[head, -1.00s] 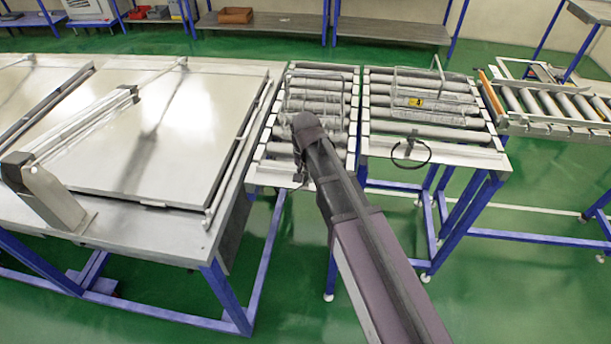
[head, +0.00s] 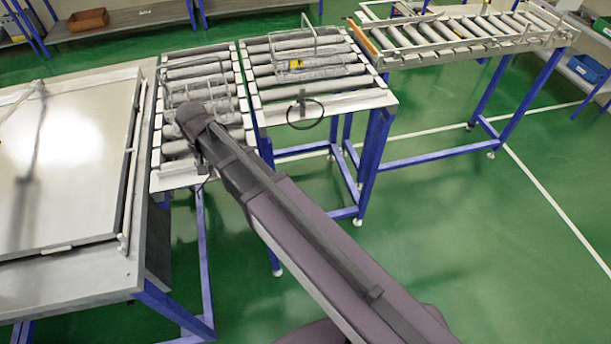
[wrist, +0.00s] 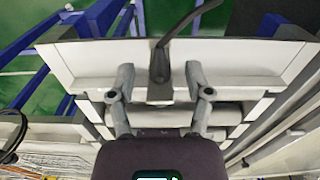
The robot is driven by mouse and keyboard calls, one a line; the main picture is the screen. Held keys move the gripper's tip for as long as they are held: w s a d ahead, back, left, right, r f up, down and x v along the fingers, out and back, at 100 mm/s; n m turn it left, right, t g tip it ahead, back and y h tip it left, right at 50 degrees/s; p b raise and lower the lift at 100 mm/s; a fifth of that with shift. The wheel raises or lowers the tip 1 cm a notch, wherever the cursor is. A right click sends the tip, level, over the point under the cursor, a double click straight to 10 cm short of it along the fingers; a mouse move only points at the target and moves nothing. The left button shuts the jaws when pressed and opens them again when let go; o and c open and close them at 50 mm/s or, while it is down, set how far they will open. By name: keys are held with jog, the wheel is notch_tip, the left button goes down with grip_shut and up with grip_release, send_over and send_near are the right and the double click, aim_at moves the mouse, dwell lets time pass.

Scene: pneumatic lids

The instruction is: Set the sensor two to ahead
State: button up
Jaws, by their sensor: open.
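A small sensor with a black cable (wrist: 160,62) sits on a grey bracket at the end plate of the near roller conveyor (head: 168,180). In the wrist view my gripper (wrist: 160,75) is open, with one finger on each side of the sensor and visible gaps between. In the head view my arm hides most of the gripper and this sensor. Another dark sensor (head: 302,101) with a looped cable is on the front edge of the second roller conveyor (head: 350,102). No label shows which is sensor two, and the pointing direction is not clear.
A large metal table with a flat lid (head: 70,150) stands close on the left. Wire baskets sit on both conveyors; the one on the second (head: 320,65) carries a yellow tag. A third roller conveyor (head: 460,30) lies beyond. Green floor is free at the right.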

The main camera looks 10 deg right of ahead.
jog(key=n, duration=0.8)
jog(key=shift+r+n, duration=0.2)
jog(key=shift+n, duration=0.3)
notch_tip(320, 180, up, 14)
jog(key=p, duration=1.4)
jog(key=s+d+f+m+b, duration=0.2)
jog(key=d+f+b, duration=0.4)
jog(key=d, duration=0.3)
jog(key=s+d+f+m+b, duration=0.3)
jog(key=d+f+b, duration=0.3)
jog(key=d, duration=0.4)
jog(key=s+d+f+m+b, duration=0.2)
jog(key=d+f+m+b, duration=0.2)
jog(key=d+f+b, duration=0.3)
jog(key=d, duration=0.3)
jog(key=shift+s+f, duration=0.15)
jog(key=shift+f, duration=0.1)
